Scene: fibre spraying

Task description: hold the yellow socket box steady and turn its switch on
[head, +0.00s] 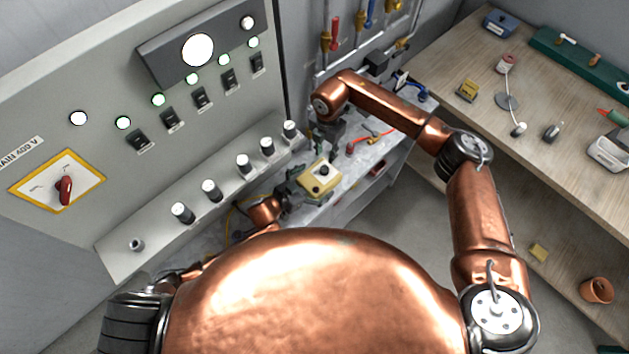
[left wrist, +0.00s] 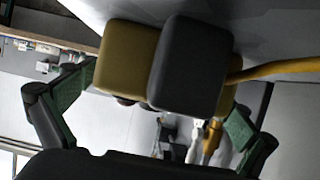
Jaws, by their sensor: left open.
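The yellow socket box (head: 318,181) sits on the grey workbench with a small dark round part on top; I cannot tell whether that part is the switch or its setting. My left gripper (head: 296,192) is at the box's left side. In the left wrist view its open fingers stand to either side of the yellow box (left wrist: 125,58), and I cannot tell whether they touch it. A dark grey block (left wrist: 190,65) covers part of the box there. My right gripper (head: 333,132) is above the bench, beyond and apart from the box; its fingers are too small and dark to read.
A control cabinet (head: 75,115) with knobs, switches and lamps stands left. A yellow cable (left wrist: 285,68) runs right from the box area. Tools hang on the back wall. A wooden bench (head: 560,110) with small items is at right, with open floor between.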

